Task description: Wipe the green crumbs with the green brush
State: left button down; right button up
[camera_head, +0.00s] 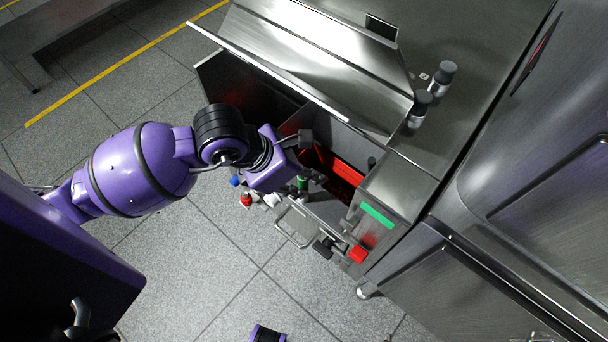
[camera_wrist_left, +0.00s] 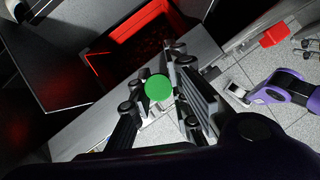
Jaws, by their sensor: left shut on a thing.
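My left gripper (camera_head: 302,174) is in front of the machine's open chamber, and its fingers are closed around a green cylindrical handle, the green brush (camera_head: 303,184). In the left wrist view the round green end of the brush (camera_wrist_left: 158,90) shows between the two black fingers. The brush's bristles are hidden. I cannot make out any green crumbs. The chamber floor (camera_head: 338,167) is dark and lit red.
A raised steel lid (camera_head: 310,60) stands behind the chamber. Small blue (camera_head: 235,181), red (camera_head: 246,200) and white knobs (camera_head: 271,200) sit beside my gripper. Open tiled floor (camera_head: 230,270) lies in front.

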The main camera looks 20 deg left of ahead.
pick_arm(q)
jog(key=shift+d, duration=0.1)
jog(key=shift+s+d, duration=0.25)
jog(key=shift+d, duration=0.3)
jog(key=shift+s+d, duration=0.15)
jog(key=shift+d, duration=0.2)
pick_arm(e)
jog(key=shift+s+d, duration=0.1)
jog(key=shift+s, duration=0.3)
jog(key=shift+w, duration=0.2)
pick_arm(q)
jog(key=shift+a, duration=0.1)
pick_arm(e)
jog(key=shift+w, duration=0.1)
